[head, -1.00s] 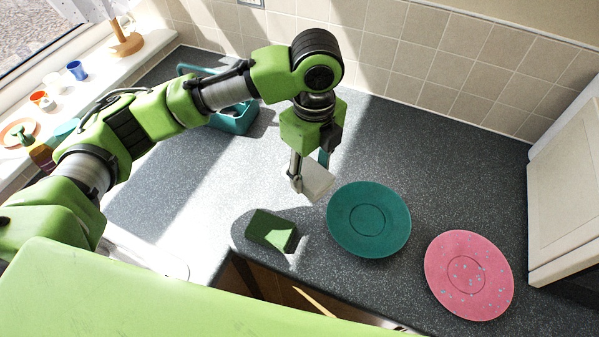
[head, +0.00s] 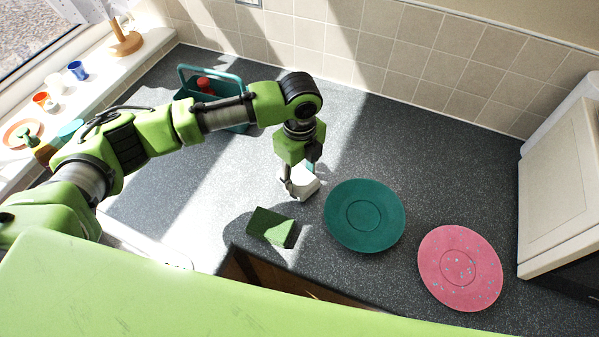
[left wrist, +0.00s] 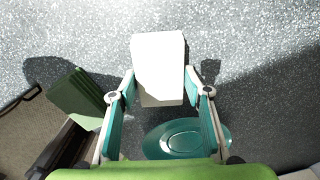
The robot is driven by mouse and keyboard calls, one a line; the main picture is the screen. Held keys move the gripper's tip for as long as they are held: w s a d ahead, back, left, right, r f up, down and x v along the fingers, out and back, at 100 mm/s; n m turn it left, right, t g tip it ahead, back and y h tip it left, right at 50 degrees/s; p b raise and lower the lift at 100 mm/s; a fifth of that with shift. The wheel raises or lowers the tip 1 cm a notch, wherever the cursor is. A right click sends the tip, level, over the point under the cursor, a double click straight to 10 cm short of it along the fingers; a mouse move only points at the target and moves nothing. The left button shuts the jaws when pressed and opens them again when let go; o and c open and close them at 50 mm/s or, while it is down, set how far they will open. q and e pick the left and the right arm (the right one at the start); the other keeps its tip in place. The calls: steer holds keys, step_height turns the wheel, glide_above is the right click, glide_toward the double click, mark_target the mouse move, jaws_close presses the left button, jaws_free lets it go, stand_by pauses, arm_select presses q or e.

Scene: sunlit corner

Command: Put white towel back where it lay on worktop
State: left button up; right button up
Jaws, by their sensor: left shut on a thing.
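The white towel (head: 306,184) is a small folded block over the grey worktop (head: 340,150), just left of the teal plate. My left gripper (head: 299,190) points down and is shut on it. In the left wrist view the towel (left wrist: 158,62) sits between the two fingers of the left gripper (left wrist: 160,94), its far part sticking out beyond them. I cannot tell whether its underside touches the worktop. My right gripper is in neither view.
A green block (head: 270,227) lies close in front of the towel, near the worktop's edge. A teal plate (head: 364,215) and a pink speckled plate (head: 460,268) lie to the right. A teal caddy (head: 232,85) stands behind my arm. The worktop behind the plates is clear.

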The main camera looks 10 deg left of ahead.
mark_target(300, 177)
arm_select(q)
steer(key=shift+f, duration=0.1)
steer(key=o, duration=1)
steer(key=shift+w+r, duration=0.1)
steer(key=shift+r, duration=0.5)
step_height(300, 177, up, 11)
steer(key=b, duration=0.3)
steer(key=shift+r, duration=0.1)
